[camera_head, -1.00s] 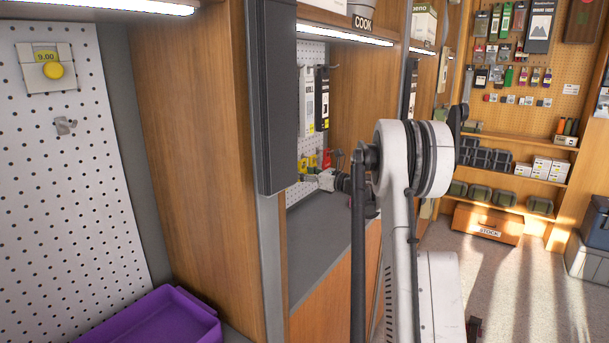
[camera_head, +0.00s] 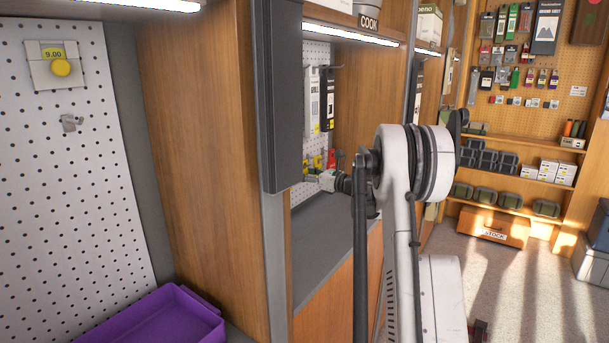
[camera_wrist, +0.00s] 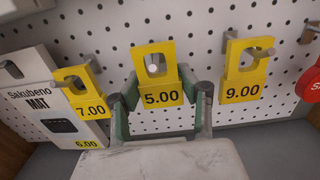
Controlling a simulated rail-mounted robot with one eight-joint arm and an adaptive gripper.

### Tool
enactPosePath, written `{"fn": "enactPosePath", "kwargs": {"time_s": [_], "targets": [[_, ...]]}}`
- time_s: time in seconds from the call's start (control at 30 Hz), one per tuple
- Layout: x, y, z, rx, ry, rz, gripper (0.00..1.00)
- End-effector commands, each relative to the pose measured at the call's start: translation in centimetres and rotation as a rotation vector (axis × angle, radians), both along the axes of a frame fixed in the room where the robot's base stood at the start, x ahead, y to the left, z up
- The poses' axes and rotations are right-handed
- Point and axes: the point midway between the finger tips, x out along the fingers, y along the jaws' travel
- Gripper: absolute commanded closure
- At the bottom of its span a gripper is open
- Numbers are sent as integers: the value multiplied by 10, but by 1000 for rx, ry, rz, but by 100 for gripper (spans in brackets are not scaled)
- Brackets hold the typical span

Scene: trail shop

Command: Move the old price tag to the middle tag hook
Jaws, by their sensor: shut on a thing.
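In the wrist view my gripper (camera_wrist: 161,94) is shut on a yellow price tag (camera_wrist: 160,96) marked 5.00, between its green-sided fingers. The tag is upright in front of a white pegboard. A pale round peg end (camera_wrist: 153,69) shows in its hole; I cannot tell whether the tag hangs on it. A yellow 7.00 tag (camera_wrist: 91,106) hangs on a hook at left, and a yellow 9.00 tag (camera_wrist: 242,90) on a hook (camera_wrist: 258,53) at right. In the head view my gripper (camera_head: 312,179) is small inside the far bay, its fingertips unclear.
A Sakubeno box (camera_wrist: 58,85) hangs left of the tags, and a red round item (camera_wrist: 309,82) is at right. In the head view, a wooden divider (camera_head: 195,130) separates the bays. A purple bin (camera_head: 155,320) stands at lower left.

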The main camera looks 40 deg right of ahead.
Motion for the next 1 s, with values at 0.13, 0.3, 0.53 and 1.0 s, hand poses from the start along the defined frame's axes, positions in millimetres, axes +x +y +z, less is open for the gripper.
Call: {"fn": "enactPosePath", "kwargs": {"time_s": [0.13, 0.3, 0.53, 1.0], "targets": [[0, 0, 0, 0, 0, 0, 88], [0, 0, 0, 0, 0, 0, 88], [1, 0, -4, 0, 0, 0, 88], [2, 1, -8, 0, 0, 0, 88]]}}
